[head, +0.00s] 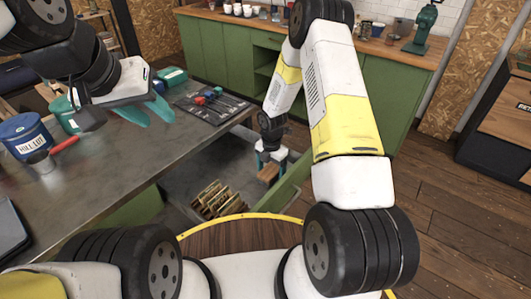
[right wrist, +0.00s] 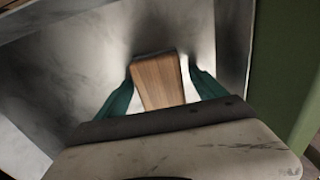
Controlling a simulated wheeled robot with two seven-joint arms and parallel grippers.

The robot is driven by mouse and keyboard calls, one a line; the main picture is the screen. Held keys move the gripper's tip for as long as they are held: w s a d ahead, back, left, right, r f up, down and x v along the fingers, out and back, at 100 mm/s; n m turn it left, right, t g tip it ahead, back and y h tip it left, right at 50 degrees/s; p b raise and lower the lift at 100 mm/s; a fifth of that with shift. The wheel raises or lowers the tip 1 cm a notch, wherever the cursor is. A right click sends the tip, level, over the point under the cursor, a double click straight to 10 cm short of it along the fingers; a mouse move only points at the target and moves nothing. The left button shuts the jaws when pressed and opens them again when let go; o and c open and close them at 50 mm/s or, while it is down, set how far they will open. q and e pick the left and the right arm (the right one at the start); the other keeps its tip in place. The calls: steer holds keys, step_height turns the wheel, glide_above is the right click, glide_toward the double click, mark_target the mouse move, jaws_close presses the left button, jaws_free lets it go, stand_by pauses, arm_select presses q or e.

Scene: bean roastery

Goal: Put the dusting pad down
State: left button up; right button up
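The dusting pad, seen as a brown wooden block (right wrist: 160,82), is between the teal fingertips of my right gripper (right wrist: 160,66), which look closed against its sides. In the head view my right gripper (head: 270,158) points down into an open drawer (head: 185,172), with the pad (head: 268,174) under it. I cannot tell whether the pad touches the drawer floor; its underside is hidden. My left gripper (head: 158,104) is above the metal worktop at the left, its teal fingers apart with nothing seen between them.
Several brown bundles (head: 218,198) lie in the drawer, left of the pad. The dark worktop (head: 110,165) holds a blue tin (head: 25,137), a red-handled tool (head: 62,146) and a tray of tools (head: 212,104). Green cabinets (head: 220,60) stand behind.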

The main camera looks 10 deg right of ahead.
step_height(320, 180, up, 12)
step_height(320, 180, up, 11)
steer(key=m+t, duration=0.1)
steer(key=m, duration=0.4)
glide_above(271, 170)
steer(key=s+d, duration=0.2)
steer(key=s+r+m+t+y, duration=0.2)
steer(key=s+r+m+t, duration=0.3)
steer(key=s+r+m, duration=1.5)
steer(key=shift+s+d+r+m, duration=0.2)
steer(key=shift+s+r+m, duration=0.2)
steer(key=shift+s+m, duration=0.5)
steer(key=shift+o, duration=0.6)
steer(key=shift+s, duration=0.1)
